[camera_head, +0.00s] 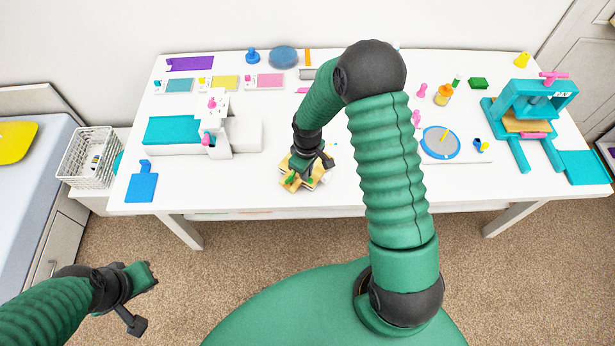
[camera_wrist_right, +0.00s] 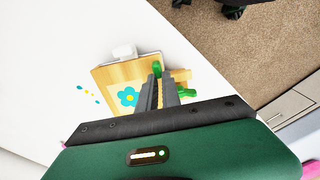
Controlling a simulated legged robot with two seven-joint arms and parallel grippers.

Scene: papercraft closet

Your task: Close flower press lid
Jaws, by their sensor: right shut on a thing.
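The flower press (camera_head: 318,170) is a small wooden press near the front edge of the white table, partly hidden under my right gripper. In the right wrist view its wooden board (camera_wrist_right: 108,76) carries a blue flower with a yellow centre, and green knobs (camera_wrist_right: 186,92) show beside the fingers. My right gripper (camera_head: 308,170) points down over it; in the wrist view its fingers (camera_wrist_right: 164,90) are close together, shut on the lid at the board's edge. How far the lid is tilted I cannot tell. My left gripper (camera_head: 146,298) is empty, fingers spread, away from the table.
A white machine with a teal bed (camera_head: 172,131) stands to the left. A blue tag-shaped piece (camera_head: 142,183) lies at the front left. A round blue-rimmed mat (camera_head: 441,142) and a teal press (camera_head: 530,107) are on the right. The table between the white machine and flower press is clear.

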